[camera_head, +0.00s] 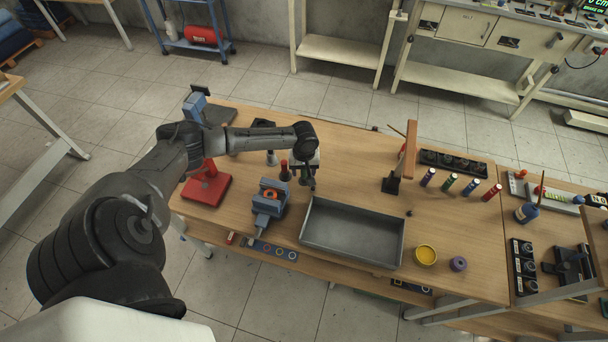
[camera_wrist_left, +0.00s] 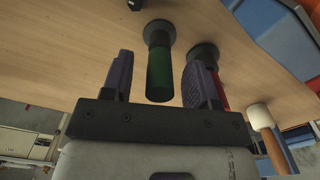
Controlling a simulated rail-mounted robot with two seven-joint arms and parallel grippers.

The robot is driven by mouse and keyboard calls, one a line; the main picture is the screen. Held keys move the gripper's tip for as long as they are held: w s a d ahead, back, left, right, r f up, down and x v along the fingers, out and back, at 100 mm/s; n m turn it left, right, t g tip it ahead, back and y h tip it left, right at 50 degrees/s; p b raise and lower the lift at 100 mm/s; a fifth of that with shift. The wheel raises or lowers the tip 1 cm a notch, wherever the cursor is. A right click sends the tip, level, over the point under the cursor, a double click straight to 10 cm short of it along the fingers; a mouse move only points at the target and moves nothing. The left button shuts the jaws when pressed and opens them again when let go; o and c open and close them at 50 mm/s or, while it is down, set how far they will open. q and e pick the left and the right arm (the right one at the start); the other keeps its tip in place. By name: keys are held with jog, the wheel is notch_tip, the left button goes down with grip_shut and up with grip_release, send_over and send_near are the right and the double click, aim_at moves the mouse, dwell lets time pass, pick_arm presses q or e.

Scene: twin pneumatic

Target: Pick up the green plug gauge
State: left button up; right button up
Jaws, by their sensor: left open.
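The green plug gauge (camera_wrist_left: 159,72) shows in the left wrist view as a green cylinder with a black flared end at the wooden table. It lies in the gap between the two fingers of my left gripper (camera_wrist_left: 162,66), which is open. I cannot tell whether either finger touches it. In the head view my left gripper (camera_head: 305,180) points down over the table, between the blue vise and the back edge. The green gauge cannot be made out there, likely hidden by the gripper. My right gripper is not in view.
A red-handled piece (camera_head: 284,171) stands close to the left gripper; its red part (camera_wrist_left: 223,94) is partly behind a finger. A blue vise (camera_head: 268,205), grey tray (camera_head: 325,262) and red stand (camera_head: 206,190) are nearby. Several coloured cylinders stand at right.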

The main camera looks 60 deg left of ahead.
pick_arm(q)
jog(key=shift+f, duration=0.4)
jog(key=shift+c, duration=0.5)
grip_shut()
